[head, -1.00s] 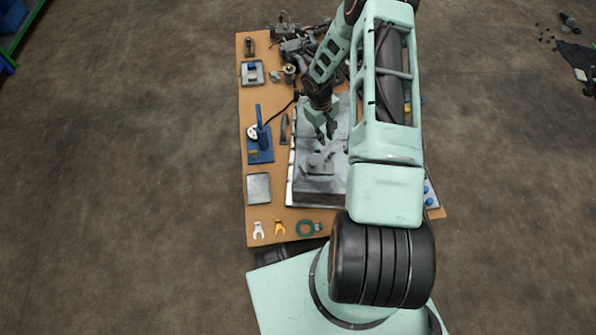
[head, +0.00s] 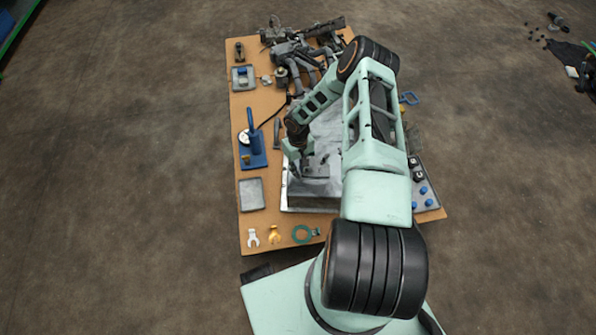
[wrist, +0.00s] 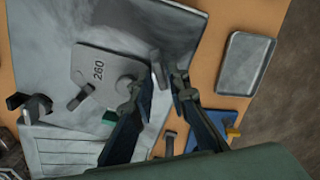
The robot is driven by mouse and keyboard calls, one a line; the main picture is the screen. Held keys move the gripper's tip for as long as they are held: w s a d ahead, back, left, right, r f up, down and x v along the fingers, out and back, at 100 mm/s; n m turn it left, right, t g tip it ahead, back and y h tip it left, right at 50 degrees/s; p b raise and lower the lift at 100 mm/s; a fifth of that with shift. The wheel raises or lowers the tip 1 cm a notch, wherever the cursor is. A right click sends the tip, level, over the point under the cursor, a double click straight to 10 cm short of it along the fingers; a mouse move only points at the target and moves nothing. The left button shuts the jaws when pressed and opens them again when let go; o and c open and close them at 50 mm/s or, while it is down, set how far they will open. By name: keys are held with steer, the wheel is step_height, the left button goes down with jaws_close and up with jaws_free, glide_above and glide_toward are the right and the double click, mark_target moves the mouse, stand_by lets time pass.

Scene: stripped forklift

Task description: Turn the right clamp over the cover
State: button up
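The cover is a flat grey plate marked 260 (wrist: 105,65), lying on a grey metal block; in the head view the cover (head: 316,168) is partly hidden by my arm. In the wrist view, a small grey upright bar (wrist: 157,69), seemingly a clamp, stands beside the cover's edge, between my fingertips. A second dark bar (wrist: 80,97) lies over the cover's opposite side. I cannot tell which is the right clamp. My gripper (wrist: 158,80) is open around the small bar, with gaps visible; in the head view it (head: 296,160) is low at the block's left edge.
An empty metal tray (head: 251,194), a blue stand (head: 254,145) and two fork-shaped pieces lie left and front on the table. A black knob (wrist: 30,105) stands at the left of the wrist view. Machine parts crowd the table's back.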

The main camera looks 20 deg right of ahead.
steer(key=shift+f, duration=0.4)
steer(key=shift+c, duration=0.4)
jaws_close()
